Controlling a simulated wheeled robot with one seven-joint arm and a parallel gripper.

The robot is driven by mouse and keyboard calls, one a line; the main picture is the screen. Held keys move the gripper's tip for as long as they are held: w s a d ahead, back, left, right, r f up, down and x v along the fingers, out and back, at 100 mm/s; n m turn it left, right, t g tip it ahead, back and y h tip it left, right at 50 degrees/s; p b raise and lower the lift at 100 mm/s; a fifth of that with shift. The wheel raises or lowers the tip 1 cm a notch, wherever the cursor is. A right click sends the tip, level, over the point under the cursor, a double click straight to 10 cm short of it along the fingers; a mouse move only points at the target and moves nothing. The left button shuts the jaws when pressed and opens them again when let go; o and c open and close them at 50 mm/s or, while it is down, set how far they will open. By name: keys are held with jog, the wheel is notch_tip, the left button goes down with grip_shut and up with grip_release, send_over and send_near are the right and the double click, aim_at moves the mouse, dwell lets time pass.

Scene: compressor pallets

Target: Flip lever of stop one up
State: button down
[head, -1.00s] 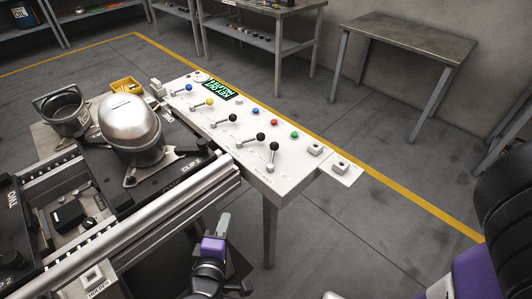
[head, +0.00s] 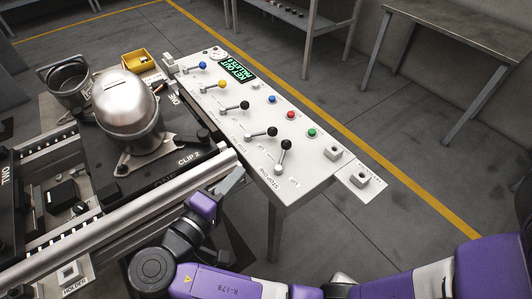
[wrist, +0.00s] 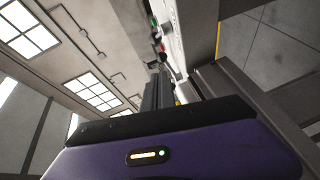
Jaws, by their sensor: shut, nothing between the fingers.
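The white control panel (head: 250,140) carries a row of levers. The nearest lever (head: 281,158), with a black knob, stands at the panel's near end beside a label that seems to read STOP ONE. Its knob points up and away in the head view. My gripper (head: 238,176) is shut and empty, left of this lever and apart from it, by the panel's left edge. In the wrist view my shut fingers (wrist: 157,92) point toward the panel's side, with small knobs and buttons beyond them. Which lever those knobs belong to is unclear.
More levers have black, yellow and blue knobs. Blue, red and green buttons (head: 311,133) line the panel's right side. A silver compressor (head: 128,105) sits on a black pallet to the left. A metal rail (head: 140,212) runs between. Floor right of the panel is clear.

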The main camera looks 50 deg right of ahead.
aim_at(272, 160)
jog(key=d, duration=0.3)
jog(key=d+f, duration=0.1)
jog(key=d, duration=0.2)
jog(key=w+d, duration=0.1)
jog(key=d, duration=0.2)
jog(key=shift+w+d+f, duration=0.1)
jog(key=shift+d+f, duration=0.05)
jog(key=shift+d, duration=0.15)
jog(key=shift+s+d+f+p, duration=0.15)
jog(key=shift+s+d, duration=0.2)
jog(key=shift+d, duration=0.15)
jog(key=shift+s+d+f+p, duration=0.15)
jog(key=shift+s+d, duration=0.15)
jog(key=shift+d, duration=0.15)
jog(key=shift+s+d+f, duration=0.1)
jog(key=shift+s+d, duration=0.35)
jog(key=shift+d, duration=0.2)
